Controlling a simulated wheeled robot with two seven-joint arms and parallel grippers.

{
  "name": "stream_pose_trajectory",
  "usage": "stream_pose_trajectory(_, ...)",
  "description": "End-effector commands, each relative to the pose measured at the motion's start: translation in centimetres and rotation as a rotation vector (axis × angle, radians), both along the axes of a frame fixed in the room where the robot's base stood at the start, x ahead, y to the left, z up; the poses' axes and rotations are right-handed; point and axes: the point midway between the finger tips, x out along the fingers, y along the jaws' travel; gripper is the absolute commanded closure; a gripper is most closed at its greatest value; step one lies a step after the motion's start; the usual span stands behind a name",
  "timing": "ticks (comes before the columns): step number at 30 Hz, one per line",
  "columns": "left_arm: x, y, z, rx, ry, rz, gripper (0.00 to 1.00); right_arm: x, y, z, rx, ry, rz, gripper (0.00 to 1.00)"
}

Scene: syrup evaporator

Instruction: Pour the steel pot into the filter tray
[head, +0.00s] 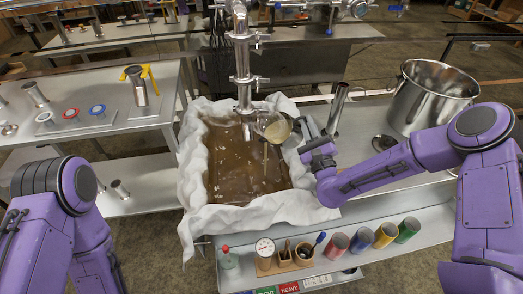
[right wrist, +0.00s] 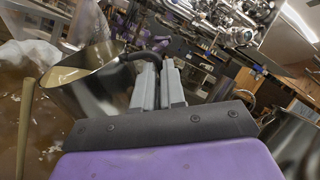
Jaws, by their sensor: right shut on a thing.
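The steel pot (head: 272,128) is held tilted over the filter tray, with pale liquid inside; it also shows in the right wrist view (right wrist: 100,95). A thin yellowish stream (head: 265,162) falls from its lip and shows at the left of the wrist view (right wrist: 25,120). The filter tray is lined with white cloth (head: 195,170) and holds brown liquid with a few pale flecks. My right gripper (head: 306,130) is shut on the pot's dark handle (right wrist: 146,56), with its fingers (right wrist: 160,85) beside the pot. My left arm is at the left edge; its gripper is not visible.
A steel pipe with valves (head: 243,65) rises over the tray, close to the pot. A large steel stockpot (head: 432,95) stands at right. A front shelf holds a gauge (head: 265,247) and several coloured cylinders (head: 386,235). A side table (head: 120,110) is at left.

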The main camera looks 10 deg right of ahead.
Motion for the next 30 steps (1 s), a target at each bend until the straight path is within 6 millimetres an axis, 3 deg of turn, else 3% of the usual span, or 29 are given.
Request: stream_pose_trajectory(30,0.00,0.00,0.18,0.000,0.000,0.000,0.51,-0.29,0.65,1.21,-0.098,-0.055,-0.001,1.00)
